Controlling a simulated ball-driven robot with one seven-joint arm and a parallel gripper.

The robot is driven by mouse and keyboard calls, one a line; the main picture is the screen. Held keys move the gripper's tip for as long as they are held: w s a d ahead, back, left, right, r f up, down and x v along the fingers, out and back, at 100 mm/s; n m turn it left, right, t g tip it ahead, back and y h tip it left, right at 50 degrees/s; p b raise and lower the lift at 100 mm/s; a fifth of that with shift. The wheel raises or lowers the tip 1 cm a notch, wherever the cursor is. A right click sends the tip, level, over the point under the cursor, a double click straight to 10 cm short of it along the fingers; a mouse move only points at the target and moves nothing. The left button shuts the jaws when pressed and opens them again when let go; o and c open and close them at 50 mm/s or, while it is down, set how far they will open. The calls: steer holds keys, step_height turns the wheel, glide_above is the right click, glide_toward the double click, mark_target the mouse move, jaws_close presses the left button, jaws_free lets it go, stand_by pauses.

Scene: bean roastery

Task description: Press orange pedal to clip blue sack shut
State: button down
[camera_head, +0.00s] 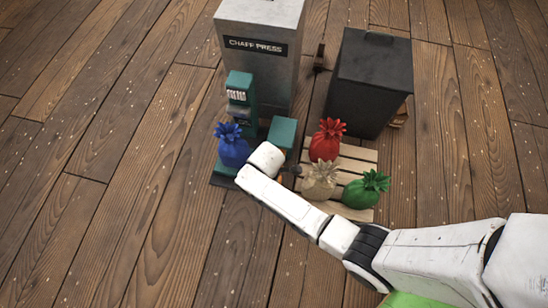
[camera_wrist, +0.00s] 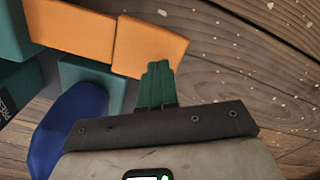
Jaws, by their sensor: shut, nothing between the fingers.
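In the wrist view the sack (camera_wrist: 62,130) is a smooth blue shape at the lower left. The orange pedal (camera_wrist: 150,47) shows there as a flat orange plate beside teal machine parts, with a second orange face left of it. My gripper (camera_wrist: 158,68) is shut and empty, its green fingertips at the pedal's lower edge in the picture; I cannot tell whether they touch. In the head view my arm hides the gripper and most of the pedal.
A pallet (camera_head: 350,206) right of my arm holds a red sack (camera_head: 326,141), a beige sack (camera_head: 319,180) and a green sack (camera_head: 366,189). A grey chaff press (camera_head: 258,60) and a black bin (camera_head: 369,85) stand behind. The plank floor at left is clear.

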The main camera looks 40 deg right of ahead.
steer(key=shift+f, duration=0.15)
steer(key=shift+f+b, duration=1.1)
steer(key=shift+f, duration=0.3)
steer(key=shift+f+b, duration=0.3)
steer(key=shift+f, duration=0.7)
steer(key=shift+r, duration=0.1)
step_height(320, 180, up, 9)
steer(key=p, duration=0.9)
